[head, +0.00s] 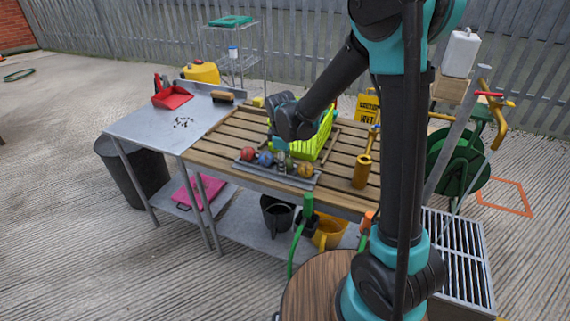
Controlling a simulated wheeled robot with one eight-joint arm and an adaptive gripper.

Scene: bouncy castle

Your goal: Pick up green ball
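On the slatted wooden table, a grey tray (243,168) holds a row of small balls. A red ball (248,153) is at the left end, a blue ball (265,158) is beside it, and a yellow-orange ball (305,170) is at the right. My gripper (282,160) points down over the tray, between the blue and yellow-orange balls. I cannot make out a green ball; my gripper covers that part of the row. The fingers are too small and dark to tell whether they are open or hold anything.
A yellow-green basket (316,142) stands right behind the tray, close to my wrist. A mustard-coloured pump-like can (362,172) stands to the right. The metal table top (160,125) is mostly clear.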

